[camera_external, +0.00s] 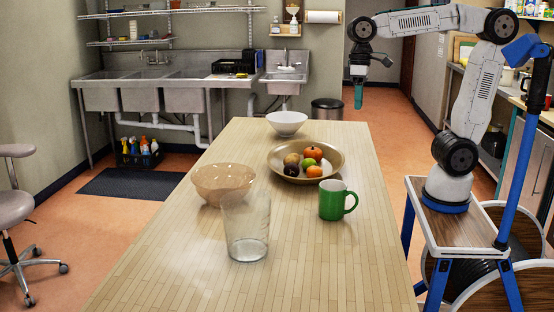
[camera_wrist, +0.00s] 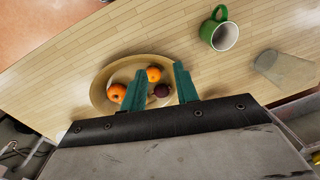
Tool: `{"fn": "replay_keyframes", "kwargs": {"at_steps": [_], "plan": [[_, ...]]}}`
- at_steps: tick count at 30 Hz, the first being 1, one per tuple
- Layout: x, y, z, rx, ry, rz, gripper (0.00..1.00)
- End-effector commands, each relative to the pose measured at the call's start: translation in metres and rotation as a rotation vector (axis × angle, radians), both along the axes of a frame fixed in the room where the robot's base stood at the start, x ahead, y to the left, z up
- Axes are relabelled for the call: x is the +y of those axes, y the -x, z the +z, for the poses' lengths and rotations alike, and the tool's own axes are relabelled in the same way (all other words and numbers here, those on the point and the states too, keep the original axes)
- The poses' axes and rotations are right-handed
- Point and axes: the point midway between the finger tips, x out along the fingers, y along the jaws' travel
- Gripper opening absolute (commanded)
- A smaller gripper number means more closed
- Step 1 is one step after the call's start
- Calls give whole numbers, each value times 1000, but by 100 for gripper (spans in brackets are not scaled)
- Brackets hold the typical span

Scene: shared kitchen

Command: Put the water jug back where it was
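The clear water jug (camera_external: 246,232) stands upright on the near part of the wooden table, in front of the beige bowl and left of the green mug.
The table (camera_external: 300,275) also holds a beige bowl (camera_external: 222,186), a green mug (camera_external: 333,202), a fruit dish (camera_external: 275,163) with several fruits, and a white bowl (camera_external: 287,122) at the far end. The near and right parts of the tabletop are clear. Sinks (camera_external: 185,97) stand behind.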

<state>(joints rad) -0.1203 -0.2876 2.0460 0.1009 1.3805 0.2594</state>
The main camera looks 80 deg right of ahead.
Motion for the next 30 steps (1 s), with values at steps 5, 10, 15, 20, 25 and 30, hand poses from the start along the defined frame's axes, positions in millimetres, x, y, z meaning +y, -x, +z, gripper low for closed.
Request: {"fn": "replay_keyframes", "kwargs": {"at_steps": [5, 10, 15, 20, 25, 30], "plan": [[-37, 83, -38, -72, 47, 65, 30], [-55, 135, -78, -114, 88, 119, 30], [-63, 157, -99, -129, 109, 147, 30], [-63, 159, -102, -131, 111, 152, 30], [-63, 159, -102, -130, 111, 151, 30], [-63, 159, -101, -130, 110, 151, 30]]}}
